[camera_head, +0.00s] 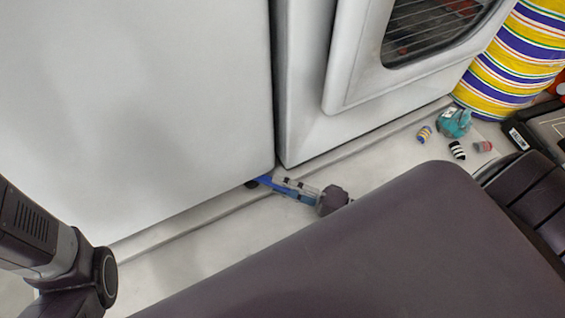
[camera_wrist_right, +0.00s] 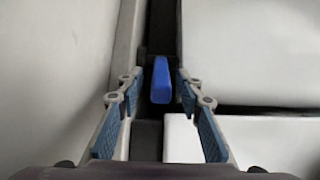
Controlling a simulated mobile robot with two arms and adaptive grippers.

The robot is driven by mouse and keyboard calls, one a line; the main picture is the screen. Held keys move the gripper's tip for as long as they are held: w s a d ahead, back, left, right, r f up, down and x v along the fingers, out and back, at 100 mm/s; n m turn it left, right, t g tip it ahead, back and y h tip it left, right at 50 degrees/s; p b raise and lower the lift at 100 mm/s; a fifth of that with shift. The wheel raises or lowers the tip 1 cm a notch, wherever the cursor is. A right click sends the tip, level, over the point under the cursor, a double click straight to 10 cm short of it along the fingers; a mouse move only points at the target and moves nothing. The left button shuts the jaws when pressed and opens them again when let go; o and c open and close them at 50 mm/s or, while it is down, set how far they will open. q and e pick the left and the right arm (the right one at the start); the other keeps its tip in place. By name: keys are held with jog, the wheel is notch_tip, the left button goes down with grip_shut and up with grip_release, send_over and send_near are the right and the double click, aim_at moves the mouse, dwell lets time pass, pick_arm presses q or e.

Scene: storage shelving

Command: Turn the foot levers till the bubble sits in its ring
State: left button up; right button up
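A blue foot lever (camera_head: 264,181) sticks out low at the bottom corner of the left white appliance (camera_head: 140,110), near the seam between the two appliances. My right gripper (camera_head: 284,184) is down at floor level, right by the lever. In the right wrist view the blue lever (camera_wrist_right: 161,80) shows between the fingertips of my right gripper (camera_wrist_right: 158,78). The fingers are apart, with a gap on each side of the lever. The bubble and its ring are not in view. Part of my left arm shows at the left edge of the head view, but its gripper does not.
A second white appliance (camera_head: 308,110) with a dark window stands to the right. A striped drum (camera_head: 515,60), a teal object (camera_head: 454,123) and several small striped pieces sit on the floor at the right. Bare floor (camera_head: 190,260) lies before the left appliance.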

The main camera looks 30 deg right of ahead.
jog(key=v, duration=1.2)
jog(key=shift+s, duration=0.1)
dwell(0.4)
